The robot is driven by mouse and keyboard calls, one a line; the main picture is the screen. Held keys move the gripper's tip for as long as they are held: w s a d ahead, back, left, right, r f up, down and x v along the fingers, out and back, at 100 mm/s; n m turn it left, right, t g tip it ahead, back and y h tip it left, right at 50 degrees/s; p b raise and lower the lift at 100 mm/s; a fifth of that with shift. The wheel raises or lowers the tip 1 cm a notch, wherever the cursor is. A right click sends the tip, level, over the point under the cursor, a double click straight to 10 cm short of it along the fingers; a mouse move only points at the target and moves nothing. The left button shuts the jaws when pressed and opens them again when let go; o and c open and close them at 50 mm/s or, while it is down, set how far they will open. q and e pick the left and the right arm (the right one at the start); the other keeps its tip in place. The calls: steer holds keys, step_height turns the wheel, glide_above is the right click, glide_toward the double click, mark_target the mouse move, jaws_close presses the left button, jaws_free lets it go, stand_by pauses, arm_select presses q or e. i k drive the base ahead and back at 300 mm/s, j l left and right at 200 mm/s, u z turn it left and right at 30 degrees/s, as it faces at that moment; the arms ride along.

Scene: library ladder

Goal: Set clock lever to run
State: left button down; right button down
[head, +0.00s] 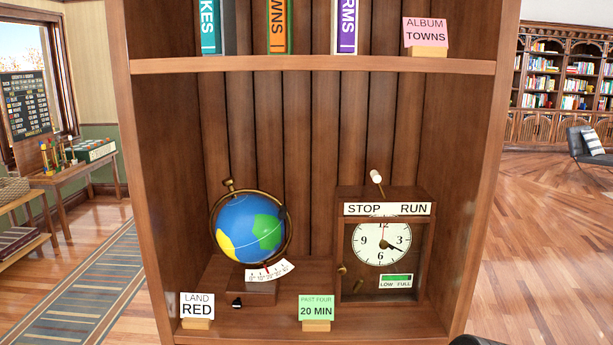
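The clock (381,245) is a brown wooden box on the lower shelf, right of the globe. Its lever (376,177) stands on top, with a white knob on a thin rod. The lever leans a little left, to the STOP side of the label strip (387,209), which reads STOP at left and RUN at right. Both dark hands on the white dial point to the lower right near 4, and a thin red hand points up near 12. A green gauge marked LOW and FULL sits below the dial. Neither gripper shows clearly in the head view.
A globe (250,228) on a stand is left of the clock. Cards reading LAND RED (197,305) and PAST FOUR 20 MIN (316,306) stand at the shelf front. Above the clock, the upper shelf (312,66) holds books and an ALBUM TOWNS card (425,31).

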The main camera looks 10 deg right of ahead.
mark_target(374, 174)
steer(key=i+j+z, duration=0.1)
steer(key=j, duration=0.5)
steer(key=i+j+z, duration=0.1)
steer(key=j, duration=0.55)
steer(key=i+j, duration=0.15)
steer(key=j, duration=0.5)
steer(key=z, duration=0.05)
